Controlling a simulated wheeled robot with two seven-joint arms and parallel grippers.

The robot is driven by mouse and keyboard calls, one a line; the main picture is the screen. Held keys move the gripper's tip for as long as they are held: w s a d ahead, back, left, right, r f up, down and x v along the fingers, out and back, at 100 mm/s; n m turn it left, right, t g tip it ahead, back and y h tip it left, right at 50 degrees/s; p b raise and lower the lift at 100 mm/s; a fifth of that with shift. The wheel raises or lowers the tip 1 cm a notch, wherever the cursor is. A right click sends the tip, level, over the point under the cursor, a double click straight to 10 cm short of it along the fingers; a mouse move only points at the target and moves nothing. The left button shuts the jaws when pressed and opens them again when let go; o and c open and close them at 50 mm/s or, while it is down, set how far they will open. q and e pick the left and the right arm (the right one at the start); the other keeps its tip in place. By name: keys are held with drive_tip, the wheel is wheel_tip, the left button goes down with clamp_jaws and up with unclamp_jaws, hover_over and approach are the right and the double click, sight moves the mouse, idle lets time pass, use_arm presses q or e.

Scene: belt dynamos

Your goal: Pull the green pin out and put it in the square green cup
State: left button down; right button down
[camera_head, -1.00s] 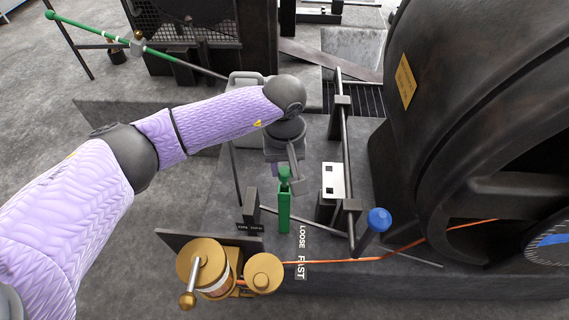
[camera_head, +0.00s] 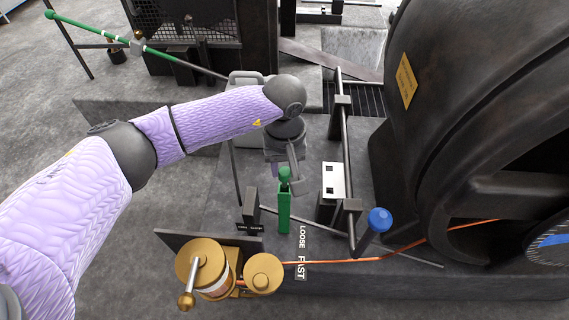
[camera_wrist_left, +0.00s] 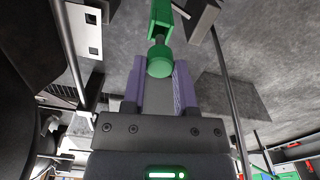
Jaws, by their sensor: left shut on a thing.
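The green pin (camera_head: 285,174) has a rounded green head, and in the left wrist view the head (camera_wrist_left: 160,62) sits between the purple fingers. My left gripper (camera_wrist_left: 159,85) is shut on it. A short dark shaft shows between the head and the square green cup (camera_head: 284,212), a tall narrow green post. The cup (camera_wrist_left: 160,14) also shows at the top of the left wrist view, in line with the pin. I cannot tell how far the shaft is inside the cup. My right gripper is not in view.
A blue-topped post (camera_head: 379,220) and a white plate with dark holes (camera_head: 333,180) stand right of the cup. Brass drums with a crank (camera_head: 208,268) are in front. A long dark rail (camera_head: 347,150) and a large dark wheel housing (camera_head: 440,110) bound the right side.

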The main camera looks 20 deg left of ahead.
sight(284, 171)
use_arm(q)
drive_tip(key=shift+f+b, duration=0.65)
drive_tip(key=shift+f, duration=0.35)
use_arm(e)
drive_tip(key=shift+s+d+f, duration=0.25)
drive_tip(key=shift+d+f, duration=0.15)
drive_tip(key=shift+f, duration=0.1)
use_arm(q)
drive_tip(key=shift+f+b, duration=0.35)
drive_tip(key=shift+f, duration=0.2)
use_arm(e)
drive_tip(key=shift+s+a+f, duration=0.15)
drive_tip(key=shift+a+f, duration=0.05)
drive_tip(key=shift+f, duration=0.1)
use_arm(q)
drive_tip(key=shift+f, duration=0.3)
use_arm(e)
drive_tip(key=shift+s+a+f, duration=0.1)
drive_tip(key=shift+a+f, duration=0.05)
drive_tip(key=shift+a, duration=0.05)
use_arm(q)
drive_tip(key=shift+f, duration=0.1)
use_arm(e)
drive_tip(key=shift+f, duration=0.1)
use_arm(q)
drive_tip(key=c, duration=0.6)
unclamp_jaws()
drive_tip(key=shift+o, duration=1.4)
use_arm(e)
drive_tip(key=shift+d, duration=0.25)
